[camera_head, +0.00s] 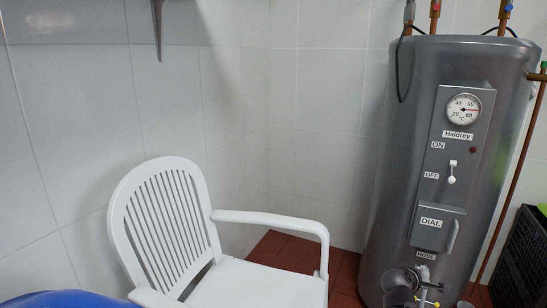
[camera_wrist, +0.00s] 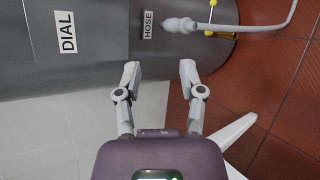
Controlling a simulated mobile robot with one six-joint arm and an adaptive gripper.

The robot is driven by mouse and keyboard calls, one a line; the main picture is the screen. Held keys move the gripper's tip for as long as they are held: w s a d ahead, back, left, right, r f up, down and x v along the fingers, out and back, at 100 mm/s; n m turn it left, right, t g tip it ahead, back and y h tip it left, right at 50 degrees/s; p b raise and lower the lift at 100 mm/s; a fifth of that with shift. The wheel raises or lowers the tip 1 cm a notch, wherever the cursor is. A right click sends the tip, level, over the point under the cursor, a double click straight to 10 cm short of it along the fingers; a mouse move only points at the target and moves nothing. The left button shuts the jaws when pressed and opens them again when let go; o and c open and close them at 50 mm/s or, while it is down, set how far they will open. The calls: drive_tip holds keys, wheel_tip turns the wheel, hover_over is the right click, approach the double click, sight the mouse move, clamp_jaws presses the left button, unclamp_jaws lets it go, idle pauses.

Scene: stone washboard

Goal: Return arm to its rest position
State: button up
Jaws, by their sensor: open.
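My gripper (camera_wrist: 159,72) is open in the wrist view, its two silver fingers apart with nothing between them. Beyond the fingertips is the grey boiler (camera_wrist: 100,35), with its DIAL label (camera_wrist: 65,32) and HOSE label (camera_wrist: 148,24). In the head view the boiler (camera_head: 400,150) stands at the right, with a gauge (camera_head: 464,109), an ON/OFF switch (camera_head: 452,172) and a DIAL cover (camera_head: 437,228). A dark shape sits by its lower fittings; I cannot tell whether it is part of my gripper.
A white plastic chair (camera_head: 165,215) stands left of the boiler. A grey hose nozzle (camera_wrist: 185,26) and yellow-handled valve (camera_wrist: 212,14) stick out near the gripper. A copper pipe (camera_head: 513,180) and black crate (camera_head: 525,255) are at the right. The floor (camera_head: 285,249) is red tile.

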drive_tip(key=s+a+f+m+g+y, duration=0.3)
drive_tip(key=a+m+y, duration=0.1)
drive_tip(key=a, duration=0.5)
drive_tip(key=s+a+f+m+g+y+p, duration=0.1)
drive_tip(key=s+a+f+m+g+y, duration=0.2)
drive_tip(key=a, duration=0.7)
drive_tip(key=s+a+f+m+g+y, duration=0.2)
drive_tip(key=s+a+f+m+y, duration=0.15)
drive_tip(key=a, duration=0.55)
wheel_tip(320, 180, up, 38)
drive_tip(key=p, duration=3.8)
drive_tip(key=shift+w+m, duration=0.3)
drive_tip(key=shift+m, duration=0.15)
drive_tip(key=shift+d, duration=0.1)
